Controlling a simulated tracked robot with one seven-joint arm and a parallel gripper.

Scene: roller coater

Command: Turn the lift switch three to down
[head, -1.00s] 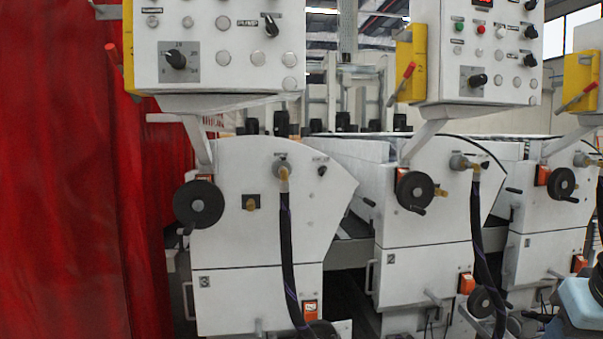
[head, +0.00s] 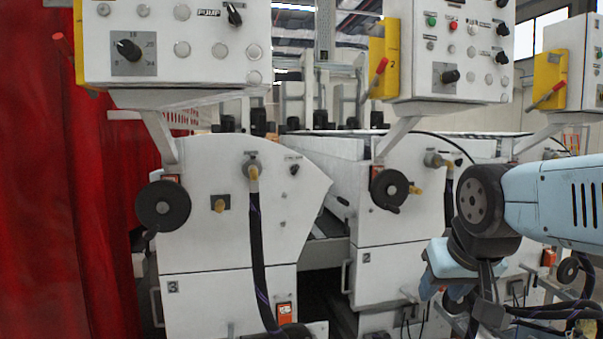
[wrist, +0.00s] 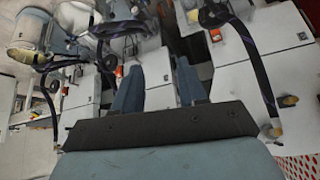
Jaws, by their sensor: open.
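A small black switch (head: 295,168) is on the upper right of the nearest white machine housing, right of the hose fitting. A similar dark knob (head: 458,162) shows on the second housing. I cannot read the labels, so I cannot tell which one is lift switch three. My gripper (wrist: 158,84) shows in the wrist view with its two blue-grey fingers apart and nothing between them. In the head view my arm is at the right, in front of the second and third housings, apart from the nearest switch. No switch can be made out clearly in the wrist view.
Control panels (head: 180,45) and (head: 450,45) jut out above the housings. Black handwheels (head: 163,205) and (head: 389,190) and a hanging black hose (head: 258,260) stick out in front. A red curtain (head: 50,200) closes off the left side.

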